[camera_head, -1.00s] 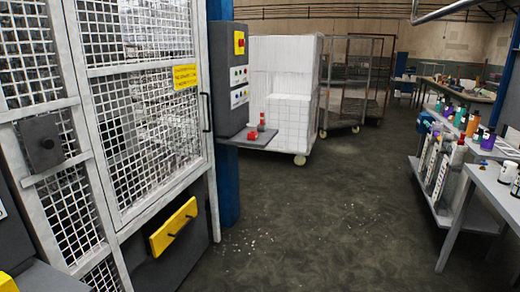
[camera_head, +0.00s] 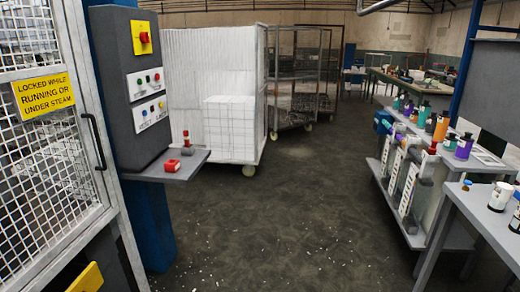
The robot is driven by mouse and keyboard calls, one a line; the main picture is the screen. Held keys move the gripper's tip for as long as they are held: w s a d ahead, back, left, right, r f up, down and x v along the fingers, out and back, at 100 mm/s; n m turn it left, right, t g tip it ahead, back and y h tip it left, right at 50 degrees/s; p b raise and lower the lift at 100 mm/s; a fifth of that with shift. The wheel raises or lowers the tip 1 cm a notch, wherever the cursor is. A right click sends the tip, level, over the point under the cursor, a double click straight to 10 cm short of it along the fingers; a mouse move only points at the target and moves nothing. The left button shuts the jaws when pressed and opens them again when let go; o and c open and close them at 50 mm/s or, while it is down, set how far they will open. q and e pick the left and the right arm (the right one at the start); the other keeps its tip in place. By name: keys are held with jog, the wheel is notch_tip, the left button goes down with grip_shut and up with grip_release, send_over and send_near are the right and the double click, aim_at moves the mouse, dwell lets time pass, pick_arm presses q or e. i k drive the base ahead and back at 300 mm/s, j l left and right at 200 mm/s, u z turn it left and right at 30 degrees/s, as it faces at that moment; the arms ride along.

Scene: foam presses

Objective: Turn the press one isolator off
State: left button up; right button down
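The press control panel (camera_head: 122,125) is a dark grey box on a blue post at the left. Near its top is an isolator (camera_head: 143,37), a red rotary switch on a yellow plate. Which way its handle is turned is too small to tell. Below it are two white plates with small buttons and lamps (camera_head: 146,84). A yellow sign (camera_head: 44,95) on the mesh press door reads "locked while running or under steam". No press number is legible. Neither of my grippers shows.
A grey shelf (camera_head: 185,168) with a red padlock-like item (camera_head: 172,166) juts out below the panel. A cage trolley of white blocks (camera_head: 232,128) stands behind it. Benches with bottles (camera_head: 440,127) line the right. The dark floor between is clear.

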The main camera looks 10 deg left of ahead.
aim_at(144, 37)
jog(key=i, duration=0.85)
jog(key=i+u, duration=0.1)
jog(key=i, duration=0.75)
